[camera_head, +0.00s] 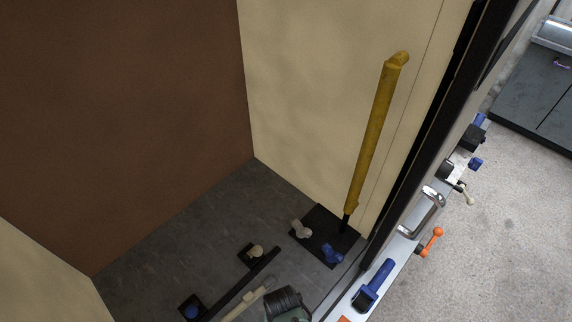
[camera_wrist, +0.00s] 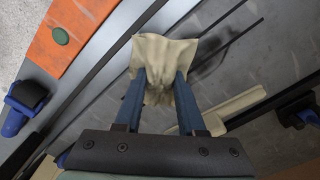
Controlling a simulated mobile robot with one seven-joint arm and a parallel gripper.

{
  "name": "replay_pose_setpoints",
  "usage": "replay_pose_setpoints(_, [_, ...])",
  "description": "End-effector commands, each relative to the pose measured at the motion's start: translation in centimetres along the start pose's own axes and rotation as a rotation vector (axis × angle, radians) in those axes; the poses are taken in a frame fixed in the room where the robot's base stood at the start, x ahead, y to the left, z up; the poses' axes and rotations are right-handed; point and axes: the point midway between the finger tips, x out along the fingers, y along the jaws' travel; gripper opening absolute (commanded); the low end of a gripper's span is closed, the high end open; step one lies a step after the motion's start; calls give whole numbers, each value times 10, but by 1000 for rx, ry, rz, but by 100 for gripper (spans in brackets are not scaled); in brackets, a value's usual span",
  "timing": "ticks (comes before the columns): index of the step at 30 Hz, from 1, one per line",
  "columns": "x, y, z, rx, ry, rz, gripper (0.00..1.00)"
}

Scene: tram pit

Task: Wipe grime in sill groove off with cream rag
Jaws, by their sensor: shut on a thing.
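The cream rag (camera_wrist: 163,55) is pinched between the blue fingers of my gripper (camera_wrist: 160,88) in the wrist view, and spreads out beyond the fingertips. It hangs over or against the grey floor beside the sill; I cannot tell whether it touches. The sill (camera_wrist: 92,82) runs diagonally along the left of the wrist view as grey metal strips with dark lines. It also shows in the head view (camera_head: 334,290) at the lower right. No grime can be made out in the groove. The rag is not visible in the head view.
A cream bar (camera_wrist: 240,104) lies on the floor right of my gripper. An orange panel (camera_wrist: 68,38) and a blue-black clamp (camera_wrist: 25,97) are at left. In the head view, a yellow post (camera_head: 375,130) stands by the doorway, and a blue handle (camera_head: 374,285) sits beside the sill.

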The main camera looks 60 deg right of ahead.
Motion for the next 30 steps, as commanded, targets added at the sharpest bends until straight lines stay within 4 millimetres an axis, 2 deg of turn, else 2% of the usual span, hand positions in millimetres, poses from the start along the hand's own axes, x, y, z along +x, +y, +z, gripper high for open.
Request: replay_pose_setpoints(30, [2, -32, -30, -1, 1, -1, 0])
